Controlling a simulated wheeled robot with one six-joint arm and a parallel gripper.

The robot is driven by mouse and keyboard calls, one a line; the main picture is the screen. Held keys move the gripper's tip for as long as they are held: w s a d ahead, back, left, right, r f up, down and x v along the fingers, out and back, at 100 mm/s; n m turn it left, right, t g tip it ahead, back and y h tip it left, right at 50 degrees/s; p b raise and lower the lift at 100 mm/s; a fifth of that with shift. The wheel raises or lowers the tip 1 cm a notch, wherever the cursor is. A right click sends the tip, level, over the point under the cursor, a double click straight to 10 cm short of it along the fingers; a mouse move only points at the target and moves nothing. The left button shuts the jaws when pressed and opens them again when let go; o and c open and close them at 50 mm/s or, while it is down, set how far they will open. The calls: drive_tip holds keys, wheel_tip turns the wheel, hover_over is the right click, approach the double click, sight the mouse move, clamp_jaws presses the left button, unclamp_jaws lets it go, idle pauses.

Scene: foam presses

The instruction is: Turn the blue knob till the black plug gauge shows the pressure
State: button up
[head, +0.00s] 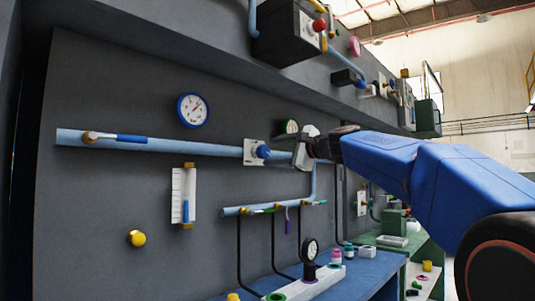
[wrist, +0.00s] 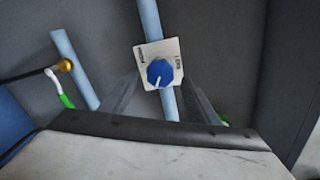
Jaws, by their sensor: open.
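The blue knob (head: 263,151) sits on a white plate (head: 250,158) on the light-blue pipe along the grey wall. In the wrist view the knob (wrist: 160,70) shows a white pointer line running down and slightly left, with small labels on its plate (wrist: 143,55). My gripper (head: 296,153) is just right of the knob in the head view. In the wrist view its two dark fingers stand apart on either side of the knob, with nothing held; contact is not visible. The black-rimmed gauge (head: 311,248) stands on a black plug on a white block; its reading is too small to tell.
A lower pipe (head: 232,211) carries small coloured levers. A blue bench (head: 350,276) lies below. A dark box (head: 285,35) overhangs above.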

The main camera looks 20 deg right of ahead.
drive_tip(key=v, duration=1.3)
drive_tip(key=s+a+f+n+g+h, duration=0.1)
drive_tip(key=s+a+f+n+g, duration=0.2)
drive_tip(key=f, duration=0.7)
drive_tip(key=s+a+f+n+g+h, duration=0.1)
drive_tip(key=s+a+f+n+h, duration=0.15)
drive_tip(key=s+f, duration=0.6)
drive_tip(key=s+a+f+n+g, duration=0.2)
drive_tip(key=a+f+g, duration=0.1)
drive_tip(key=f, duration=0.9)
drive_tip(key=s+d+f+n+g+h, duration=0.2)
drive_tip(key=s+f+n, duration=0.2)
drive_tip(key=s+f, duration=0.5)
drive_tip(key=s+d+f+n+g+h, duration=0.1)
drive_tip(key=s+f, duration=0.8)
drive_tip(key=f, duration=0.9)
drive_tip(key=d+n+h, duration=0.1)
drive_tip(key=n+h, duration=0.1)
drive_tip(key=n, duration=0.1)
drive_tip(key=shift+s+d+n+g, duration=0.25)
drive_tip(key=shift+s+n+g, duration=0.1)
drive_tip(key=shift+g, duration=0.05)
drive_tip(key=shift+f+h, duration=0.1)
drive_tip(key=shift+h, duration=0.15)
